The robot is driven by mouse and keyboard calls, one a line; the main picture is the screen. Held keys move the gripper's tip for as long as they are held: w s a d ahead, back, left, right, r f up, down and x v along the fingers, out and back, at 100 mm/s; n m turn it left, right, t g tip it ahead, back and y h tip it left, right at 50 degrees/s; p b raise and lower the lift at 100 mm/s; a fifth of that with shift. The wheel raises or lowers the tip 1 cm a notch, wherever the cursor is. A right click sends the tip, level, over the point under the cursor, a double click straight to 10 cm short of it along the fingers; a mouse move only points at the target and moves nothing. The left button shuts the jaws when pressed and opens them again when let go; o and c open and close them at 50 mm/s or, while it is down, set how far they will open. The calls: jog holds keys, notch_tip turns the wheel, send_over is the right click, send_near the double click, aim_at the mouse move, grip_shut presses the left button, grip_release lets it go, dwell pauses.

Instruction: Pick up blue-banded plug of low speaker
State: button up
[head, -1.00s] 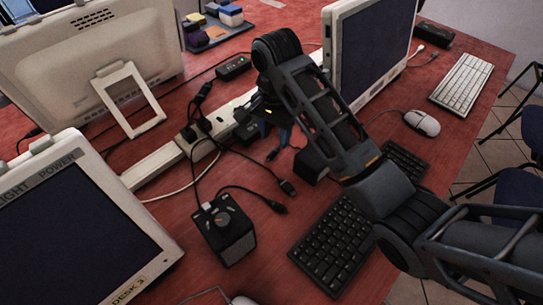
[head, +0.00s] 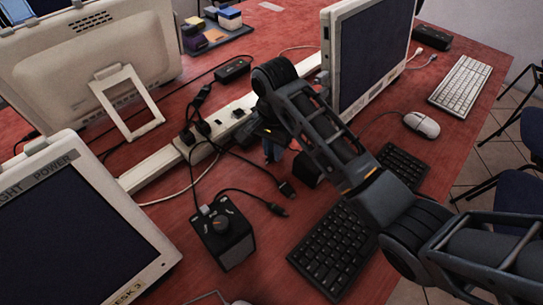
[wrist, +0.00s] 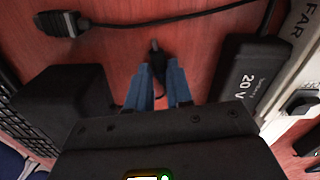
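My gripper (head: 271,156) is low over the red desk, in front of the white power strip. In the wrist view its two blue fingers (wrist: 158,67) stand a little apart, with a small black plug (wrist: 154,46) at and just beyond their tips. The plug's cable runs back between the fingers. I see no blue band on it, and I cannot tell whether the fingers touch it. In the head view my gripper hides this plug. A black box (wrist: 68,103), possibly a speaker, sits left of the fingers; in the head view it is partly behind my arm (head: 304,170).
Another black plug (wrist: 58,23) lies at the upper left of the wrist view. A 20 V adapter (wrist: 246,75) is close on the right, beside the power strip (head: 226,121). A black box with a knob (head: 226,238) and a keyboard (head: 332,249) stand nearer.

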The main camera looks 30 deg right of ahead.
grip_shut()
notch_tip(320, 180, up, 10)
jog(key=p, duration=0.5)
dwell(0.4)
jog(key=shift+c, duration=0.7)
grip_release()
grip_shut()
